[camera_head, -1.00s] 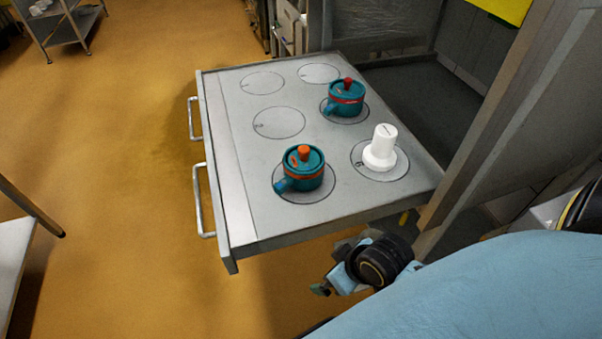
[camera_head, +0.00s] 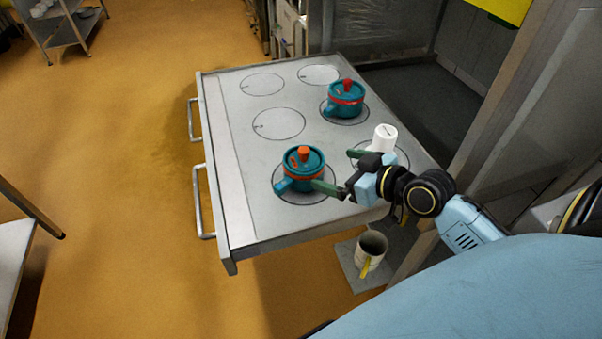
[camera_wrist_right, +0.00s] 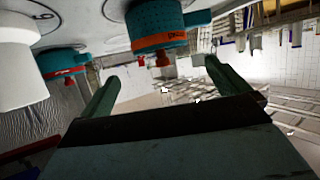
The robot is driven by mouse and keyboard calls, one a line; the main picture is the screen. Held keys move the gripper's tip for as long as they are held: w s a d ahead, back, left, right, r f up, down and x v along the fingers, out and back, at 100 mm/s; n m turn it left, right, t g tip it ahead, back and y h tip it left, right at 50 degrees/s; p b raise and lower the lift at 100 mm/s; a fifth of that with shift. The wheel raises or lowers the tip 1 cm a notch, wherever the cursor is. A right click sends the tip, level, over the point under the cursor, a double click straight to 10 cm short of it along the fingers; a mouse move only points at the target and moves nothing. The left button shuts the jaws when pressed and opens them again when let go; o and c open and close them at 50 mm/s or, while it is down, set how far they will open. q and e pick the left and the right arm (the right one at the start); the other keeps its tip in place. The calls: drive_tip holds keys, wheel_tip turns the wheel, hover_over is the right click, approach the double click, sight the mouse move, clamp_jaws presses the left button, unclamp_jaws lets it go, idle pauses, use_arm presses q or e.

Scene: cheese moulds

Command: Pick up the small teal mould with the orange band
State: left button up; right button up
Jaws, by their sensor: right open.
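The small teal mould with the orange band (camera_head: 303,170) has an orange knob on top and stands upright in a marked circle near the front of the grey table. In the right wrist view it (camera_wrist_right: 158,24) appears upside down, at the top, ahead of the fingers. My right gripper (camera_head: 341,171) is open and empty, to the right of this mould. One green finger is close to the mould's lower right side; I cannot tell whether it touches. Both fingers also show in the right wrist view (camera_wrist_right: 162,72). My left gripper is not in view.
A teal mould with a red band (camera_head: 346,98) stands farther back. A white mould (camera_head: 384,139) stands right behind my right gripper, partly hidden by it. The grey table (camera_head: 240,200) has empty circles at back left. A mug (camera_head: 370,247) is below the table's front edge.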

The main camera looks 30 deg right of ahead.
sight(307, 160)
drive_tip(key=x, duration=1.1)
drive_tip(key=shift+w+f+b, duration=0.1)
drive_tip(key=shift+w+b, duration=0.1)
drive_tip(key=shift+b, duration=0.2)
drive_tip(key=c, duration=0.8)
